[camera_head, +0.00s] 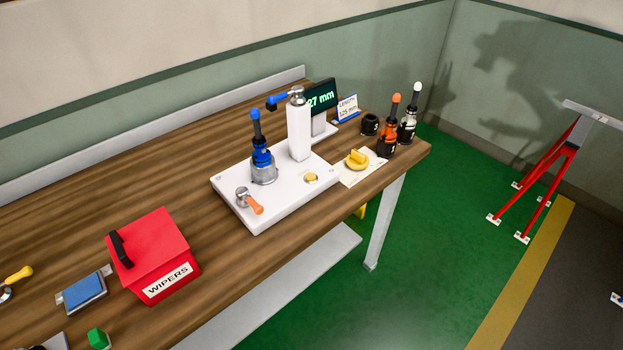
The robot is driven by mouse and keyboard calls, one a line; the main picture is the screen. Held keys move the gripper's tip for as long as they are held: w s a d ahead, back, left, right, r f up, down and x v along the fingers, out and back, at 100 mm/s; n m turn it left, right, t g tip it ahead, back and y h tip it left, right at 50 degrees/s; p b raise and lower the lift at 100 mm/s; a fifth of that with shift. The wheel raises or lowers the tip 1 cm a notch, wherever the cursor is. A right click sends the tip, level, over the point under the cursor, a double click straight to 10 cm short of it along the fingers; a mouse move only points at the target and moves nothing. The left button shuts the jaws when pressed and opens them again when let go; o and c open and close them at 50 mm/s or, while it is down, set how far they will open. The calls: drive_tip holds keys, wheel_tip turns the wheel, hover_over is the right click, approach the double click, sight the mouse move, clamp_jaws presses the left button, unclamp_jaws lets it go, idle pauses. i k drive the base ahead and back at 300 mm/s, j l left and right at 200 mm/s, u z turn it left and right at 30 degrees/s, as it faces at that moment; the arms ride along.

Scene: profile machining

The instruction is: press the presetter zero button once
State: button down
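The presetter is a white base plate (287,207) with a white column (299,134) on the wooden bench. A round yellow button (311,177) sits on the plate's front right part; its label is too small to read. A blue-and-black tool (262,155) stands upright in a grey holder on the plate. A small lever with an orange handle (255,207) is at the plate's front left. A dark display (321,96) behind the column shows green digits, partly hidden, ending in "27 mm". My gripper is not in view.
Right of the plate, a yellow knob (357,159) lies on a white card, near orange (389,130) and white-and-black (409,122) upright tools. A red WIPERS box (157,255) stands on the bench at left. Green floor (419,240) is open right of the bench; a red stand (547,170) is beyond.

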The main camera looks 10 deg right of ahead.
sight(310, 177)
drive_tip(key=z, duration=0.3)
drive_tip(key=i+j+z, duration=0.15)
drive_tip(key=j+z, duration=0.25)
drive_tip(key=i+j+z, duration=0.1)
drive_tip(key=j+z, duration=0.3)
drive_tip(key=i+j+z, duration=0.1)
drive_tip(key=j, duration=0.75)
drive_tip(key=j+z, duration=0.15)
drive_tip(key=j, duration=0.7)
